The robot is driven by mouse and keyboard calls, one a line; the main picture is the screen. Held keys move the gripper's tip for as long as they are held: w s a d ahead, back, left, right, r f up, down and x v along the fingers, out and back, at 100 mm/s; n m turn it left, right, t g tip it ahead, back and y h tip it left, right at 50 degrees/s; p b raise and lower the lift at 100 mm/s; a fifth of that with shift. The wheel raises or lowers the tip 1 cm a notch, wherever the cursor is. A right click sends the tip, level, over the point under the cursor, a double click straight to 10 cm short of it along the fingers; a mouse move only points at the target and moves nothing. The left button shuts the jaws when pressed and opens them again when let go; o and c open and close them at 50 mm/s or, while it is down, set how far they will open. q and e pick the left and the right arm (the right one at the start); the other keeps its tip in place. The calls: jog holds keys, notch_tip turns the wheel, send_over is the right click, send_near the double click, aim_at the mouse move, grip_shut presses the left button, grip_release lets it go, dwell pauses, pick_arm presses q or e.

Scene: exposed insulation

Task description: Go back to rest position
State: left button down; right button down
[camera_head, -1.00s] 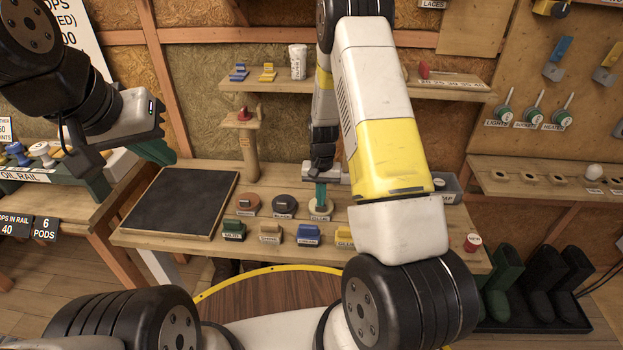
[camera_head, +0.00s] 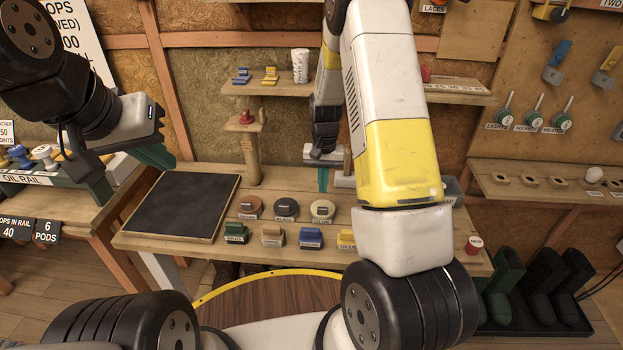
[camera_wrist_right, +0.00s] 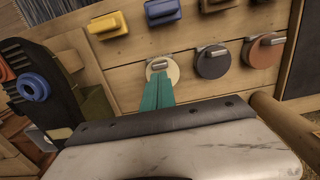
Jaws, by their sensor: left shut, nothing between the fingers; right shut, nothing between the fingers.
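My left gripper (camera_head: 156,156) is shut and empty, held in the air near the back-left corner of the workbench's black mat. My right gripper (camera_head: 322,180) is shut and empty, above and behind the cream round tin (camera_head: 322,209) on the bench. In the right wrist view its teal fingers (camera_wrist_right: 158,92) are together, with their tips just in front of the cream tin (camera_wrist_right: 160,70); a small gap seems to separate them. My right arm hides part of the bench's right side.
The workbench holds a black mat (camera_head: 182,206), a brown tin (camera_head: 250,207), a black tin (camera_head: 286,209) and several coloured blocks at the front, including a blue one (camera_head: 311,236). A wooden post (camera_head: 250,155) stands behind. A shelf with a white cup (camera_head: 300,66) is above.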

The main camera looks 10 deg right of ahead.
jog(key=s+a+r+n+t+y, duration=0.15)
jog(key=s+r, duration=0.35)
jog(key=r, duration=0.7)
jog(key=s+r+t, duration=0.2)
jog(key=s+r, duration=0.2)
jog(key=r, duration=0.8)
jog(key=s+a+r+n+t, duration=0.1)
jog(key=s+r, duration=0.2)
jog(key=s, duration=0.5)
jog(key=s+r+n+t, duration=0.1)
jog(key=s+r+t, duration=0.1)
jog(key=s, duration=0.5)
jog(key=shift+s+a+r, duration=0.35)
jog(key=shift+r, duration=0.45)
jog(key=shift+y, duration=0.25)
